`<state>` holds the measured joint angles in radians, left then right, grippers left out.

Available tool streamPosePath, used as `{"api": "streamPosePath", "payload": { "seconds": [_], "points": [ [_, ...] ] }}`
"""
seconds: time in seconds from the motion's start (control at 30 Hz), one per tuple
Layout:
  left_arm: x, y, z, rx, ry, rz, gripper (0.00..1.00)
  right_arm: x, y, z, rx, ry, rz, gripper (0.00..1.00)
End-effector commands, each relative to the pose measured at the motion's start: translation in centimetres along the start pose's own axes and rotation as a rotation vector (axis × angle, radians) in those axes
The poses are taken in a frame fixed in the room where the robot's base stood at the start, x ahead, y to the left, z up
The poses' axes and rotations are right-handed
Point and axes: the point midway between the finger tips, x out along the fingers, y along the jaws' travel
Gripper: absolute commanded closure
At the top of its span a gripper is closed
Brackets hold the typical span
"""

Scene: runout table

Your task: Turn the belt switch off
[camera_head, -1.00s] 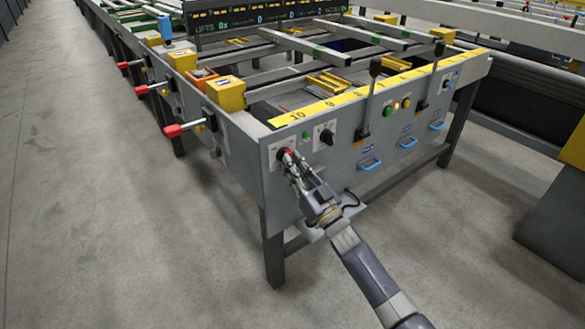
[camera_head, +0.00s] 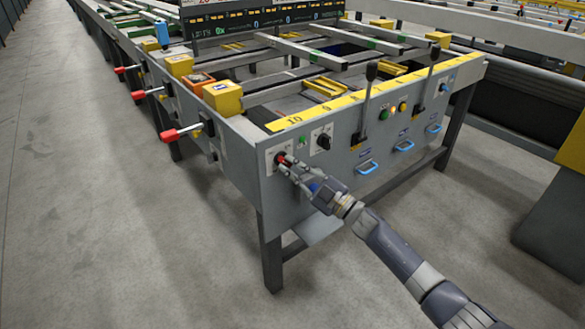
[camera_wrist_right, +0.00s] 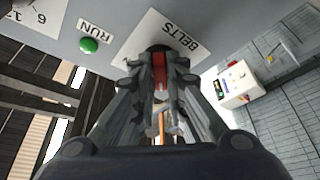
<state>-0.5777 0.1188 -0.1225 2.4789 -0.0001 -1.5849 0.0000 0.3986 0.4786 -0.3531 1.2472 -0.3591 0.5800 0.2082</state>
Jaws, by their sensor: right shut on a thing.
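The belt switch (camera_head: 281,158) is a small red handle on a white plate at the left end of the grey front panel. In the right wrist view the red handle (camera_wrist_right: 159,68) stands out from a dark round base by the plate marked BELTS (camera_wrist_right: 185,32). My right gripper (camera_head: 286,164) is at the switch, its fingers closed on the two sides of the handle. The fingers hide part of the handle, and I cannot read its setting. My left gripper is not in view.
A green RUN button (camera_wrist_right: 89,45) and a black rotary knob (camera_head: 324,141) sit close to the switch. Black levers (camera_head: 365,100) and blue handles (camera_head: 369,167) stick out further right. Red-tipped levers (camera_head: 170,134) line the left side. The floor in front is clear.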

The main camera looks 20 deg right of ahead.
Motion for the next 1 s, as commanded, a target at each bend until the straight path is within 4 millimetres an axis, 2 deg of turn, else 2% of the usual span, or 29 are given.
{"api": "streamPosePath", "payload": {
  "seconds": [0.7,0.73,0.8,1.0],
  "points": [
    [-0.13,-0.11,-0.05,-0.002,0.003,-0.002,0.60,-0.05,-0.04,0.11,-0.068,-0.003,-0.029,1.00],
    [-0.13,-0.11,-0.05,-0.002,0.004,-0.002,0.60,-0.05,-0.04,0.11,-0.068,-0.003,-0.029,0.81],
    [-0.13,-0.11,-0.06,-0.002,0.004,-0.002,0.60,-0.05,-0.03,0.10,-0.067,-0.002,-0.029,0.68],
    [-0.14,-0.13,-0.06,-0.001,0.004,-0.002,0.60,-0.01,0.01,0.05,-0.065,-0.001,-0.028,0.68]
  ]
}}
